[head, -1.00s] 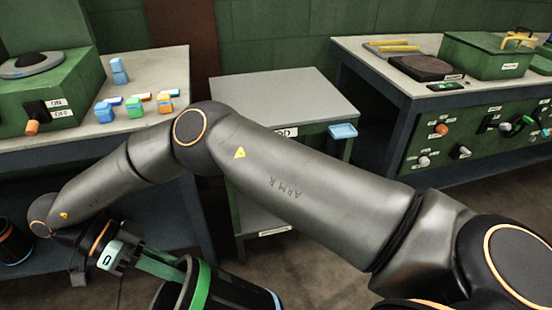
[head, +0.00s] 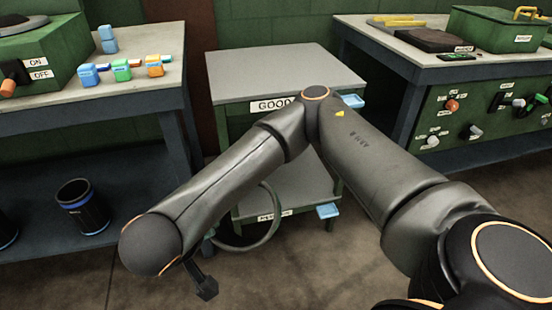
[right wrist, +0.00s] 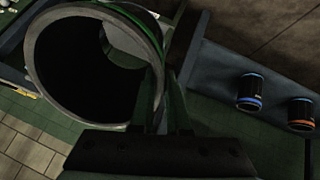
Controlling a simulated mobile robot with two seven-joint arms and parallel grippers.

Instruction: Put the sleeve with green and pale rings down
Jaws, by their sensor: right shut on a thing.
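In the right wrist view the held sleeve (right wrist: 75,65) is a wide dark tube with its open end toward the camera and a green band near its rim. The pale ring is not clear. My right gripper (right wrist: 170,110) is shut on the sleeve's wall at the rim. In the head view the sleeve (head: 278,222) shows as a thin grey loop in front of the stand's lower part; my right forearm hides most of my right gripper. I cannot tell whether the sleeve touches the stand. My left gripper is not in view.
The stand (head: 285,72) has a bare grey top labelled GOOD and a labelled lower shelf (head: 300,190). A blue-ringed sleeve (head: 83,207) stands on the left bench's lower shelf; an orange-ringed one (right wrist: 303,113) is beside it. Coloured blocks (head: 121,70) sit on the left bench top.

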